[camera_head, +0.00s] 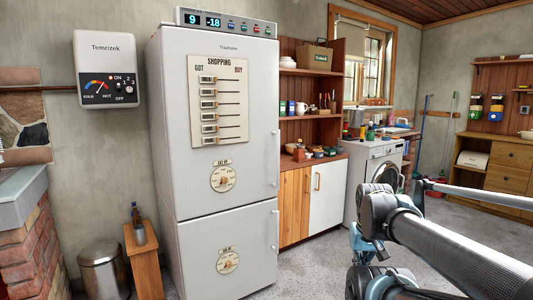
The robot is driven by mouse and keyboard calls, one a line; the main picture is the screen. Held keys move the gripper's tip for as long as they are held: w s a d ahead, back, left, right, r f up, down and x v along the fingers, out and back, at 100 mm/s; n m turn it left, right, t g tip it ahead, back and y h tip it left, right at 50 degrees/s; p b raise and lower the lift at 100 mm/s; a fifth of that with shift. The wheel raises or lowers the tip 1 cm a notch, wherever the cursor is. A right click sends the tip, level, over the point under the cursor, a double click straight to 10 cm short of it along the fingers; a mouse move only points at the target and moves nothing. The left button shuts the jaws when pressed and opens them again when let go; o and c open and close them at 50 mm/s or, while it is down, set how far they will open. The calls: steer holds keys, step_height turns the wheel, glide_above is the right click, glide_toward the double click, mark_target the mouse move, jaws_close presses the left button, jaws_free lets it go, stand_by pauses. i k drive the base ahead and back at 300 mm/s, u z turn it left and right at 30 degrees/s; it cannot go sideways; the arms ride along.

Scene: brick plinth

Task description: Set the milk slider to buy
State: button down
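The shopping panel (219,100) is on the upper door of the white fridge (187,185). It is headed SHOPPING, with GOT at left and BUY at right. Several sliders stand in a column on it, each with a dark slot running right. All their knobs appear to sit at the GOT end. The row labels are too small to read, so I cannot tell which one is milk. My arm shows at lower right, well away from the panel. I cannot make out my gripper's fingers in this view.
Two round dials (223,178) are on the fridge doors, with a display unit (227,22) on top. A wooden stool (144,262) with bottles and a metal bin (103,272) stand left of the fridge. Shelves and a cabinet (294,207) stand right. Floor shows free in front.

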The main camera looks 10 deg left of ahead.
mark_target(202, 79)
steer(key=u, duration=1)
steer(key=k, duration=0.8)
steer(key=z, duration=0.65)
steer(key=i, duration=1)
steer(key=z, duration=0.05)
